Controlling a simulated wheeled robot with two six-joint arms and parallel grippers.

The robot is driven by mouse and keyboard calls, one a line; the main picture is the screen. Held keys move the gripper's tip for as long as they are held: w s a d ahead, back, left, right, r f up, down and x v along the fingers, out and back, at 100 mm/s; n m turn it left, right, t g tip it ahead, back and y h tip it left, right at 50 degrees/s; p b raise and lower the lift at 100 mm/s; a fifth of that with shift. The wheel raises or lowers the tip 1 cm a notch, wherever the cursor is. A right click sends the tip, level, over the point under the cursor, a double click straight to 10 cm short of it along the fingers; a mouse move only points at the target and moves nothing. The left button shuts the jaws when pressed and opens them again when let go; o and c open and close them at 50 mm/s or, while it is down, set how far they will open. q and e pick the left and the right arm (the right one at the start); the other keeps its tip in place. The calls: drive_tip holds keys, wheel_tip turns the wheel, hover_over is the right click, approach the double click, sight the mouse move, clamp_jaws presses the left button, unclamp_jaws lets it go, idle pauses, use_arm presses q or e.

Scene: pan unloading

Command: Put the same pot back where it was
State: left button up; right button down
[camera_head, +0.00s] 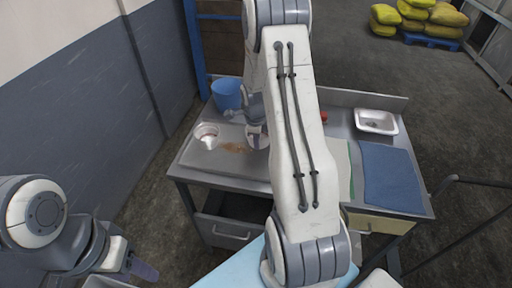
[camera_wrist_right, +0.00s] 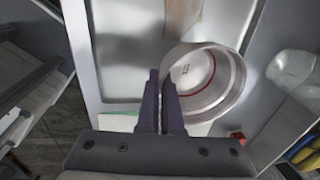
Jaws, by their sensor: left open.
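In the right wrist view a round white pot (camera_wrist_right: 212,68) with a red ring inside shows its open mouth. My right gripper (camera_wrist_right: 161,78) has its two dark fingers close together at the pot's near rim, with the wall seemingly pinched between them. In the head view my right arm covers the middle of the table and hides most of this grasp. My left gripper (camera_head: 132,262) is open and empty at lower left, away from the table.
The grey metal table (camera_head: 213,165) has a brown stain (camera_head: 236,148). A blue bucket (camera_head: 227,93) stands at its back left. A white tray (camera_head: 376,121) and a blue cloth (camera_head: 391,178) lie at right. Yellow sacks (camera_head: 412,18) lie far behind.

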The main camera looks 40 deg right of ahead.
wheel_tip(320, 180, down, 4)
drive_tip(key=shift+w+f+p, duration=0.1)
drive_tip(key=shift+w+p, duration=0.05)
drive_tip(key=shift+p, duration=0.65)
drive_tip(key=shift+f+b, duration=0.25)
drive_tip(key=shift+b, duration=0.1)
drive_tip(key=c, duration=1.1)
unclamp_jaws()
drive_tip(key=shift+r, duration=0.1)
